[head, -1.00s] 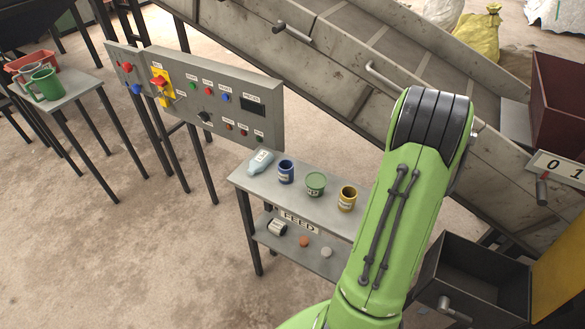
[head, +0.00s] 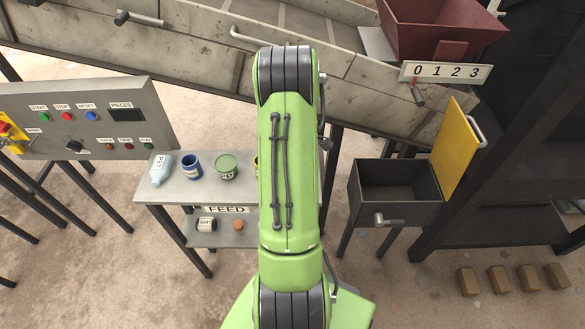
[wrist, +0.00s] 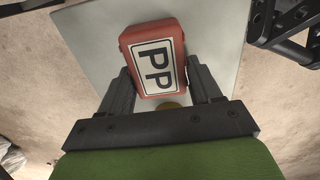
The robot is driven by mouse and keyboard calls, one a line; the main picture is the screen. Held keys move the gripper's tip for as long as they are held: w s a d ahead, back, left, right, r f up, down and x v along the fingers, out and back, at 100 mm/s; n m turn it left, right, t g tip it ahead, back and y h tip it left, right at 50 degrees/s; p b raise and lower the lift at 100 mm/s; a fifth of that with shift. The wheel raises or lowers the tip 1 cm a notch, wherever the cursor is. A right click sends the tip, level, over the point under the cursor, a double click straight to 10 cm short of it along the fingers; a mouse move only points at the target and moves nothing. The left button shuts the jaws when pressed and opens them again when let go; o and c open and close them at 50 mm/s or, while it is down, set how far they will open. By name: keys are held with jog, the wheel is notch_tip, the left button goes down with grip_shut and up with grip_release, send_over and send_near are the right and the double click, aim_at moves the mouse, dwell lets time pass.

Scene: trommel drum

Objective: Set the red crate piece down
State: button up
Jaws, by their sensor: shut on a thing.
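The red crate piece (wrist: 155,45), a red block with a white label reading PP, shows in the wrist view. My gripper (wrist: 160,76) is shut on it, with one dark finger on each side. A pale grey flat surface (wrist: 85,35) lies below the piece; I cannot tell the gap between them. A small yellowish round thing (wrist: 170,105) shows between the fingers. In the head view my arm hides the gripper and the piece.
The grey feed table (head: 160,192) holds a pale bottle (head: 161,170), a blue cup (head: 192,166) and a green cup (head: 227,167); a yellow one is mostly behind my arm. A dark open bin (head: 400,209) with a yellow lid (head: 457,150) stands right. A control panel (head: 85,118) is left.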

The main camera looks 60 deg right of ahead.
jog(key=shift+f, duration=0.1)
jog(key=o, duration=1.1)
jog(key=shift+f, duration=0.1)
jog(key=shift+c, duration=0.2)
